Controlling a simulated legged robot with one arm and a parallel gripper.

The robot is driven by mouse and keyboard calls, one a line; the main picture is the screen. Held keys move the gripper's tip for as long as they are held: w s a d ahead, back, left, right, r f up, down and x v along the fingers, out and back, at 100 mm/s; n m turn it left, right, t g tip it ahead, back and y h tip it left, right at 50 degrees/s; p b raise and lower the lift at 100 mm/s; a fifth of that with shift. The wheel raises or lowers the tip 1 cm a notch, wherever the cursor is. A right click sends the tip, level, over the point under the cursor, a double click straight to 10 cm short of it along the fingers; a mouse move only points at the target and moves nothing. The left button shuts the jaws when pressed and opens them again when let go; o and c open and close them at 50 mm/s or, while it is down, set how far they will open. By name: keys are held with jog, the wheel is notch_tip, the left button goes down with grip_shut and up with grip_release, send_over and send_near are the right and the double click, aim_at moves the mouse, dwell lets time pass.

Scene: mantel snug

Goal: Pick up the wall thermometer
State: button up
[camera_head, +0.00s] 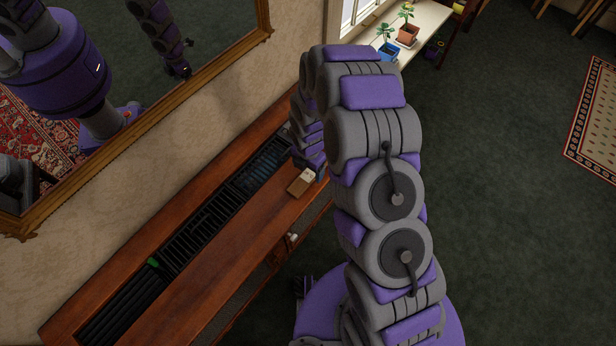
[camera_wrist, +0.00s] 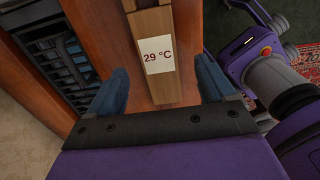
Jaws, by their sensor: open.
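The wall thermometer (camera_wrist: 154,22) is a narrow wooden piece with a white label reading "29 °C". It lies on the reddish-brown wooden cabinet top (camera_head: 222,262). In the head view the thermometer (camera_head: 299,187) shows beside the end of my arm, near the front edge. My gripper (camera_wrist: 160,76) is open, its two blue fingers on either side of the thermometer with a gap on each side. Nothing is held. In the head view my arm hides most of the gripper.
A dark slatted grille (camera_head: 200,230) runs along the cabinet top, with a small green thing (camera_head: 153,262) on it. A gold-framed mirror (camera_head: 160,108) hangs above. Potted plants (camera_head: 406,34) stand on a pale sill at the back. Dark carpet (camera_head: 500,230) at right is clear.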

aim_at(308, 176)
notch_tip(308, 176, down, 4)
jog(key=shift+w+a+r+b, duration=0.1)
jog(key=shift+w+r+b, duration=0.1)
jog(key=shift+b, duration=0.25)
jog(key=shift+c, duration=0.5)
jog(key=c, duration=1.1)
jog(key=shift+r, duration=0.55)
jog(key=shift+c, duration=0.2)
jog(key=r+p, duration=0.1)
jog(key=r, duration=0.2)
jog(key=shift+s+p, duration=0.35)
jog(key=shift+p, duration=0.05)
jog(key=s+d+r+p, duration=0.1)
jog(key=s+d, duration=0.5)
jog(key=s, duration=0.8)
jog(key=shift+d+p, duration=0.15)
jog(key=shift+p, duration=0.7)
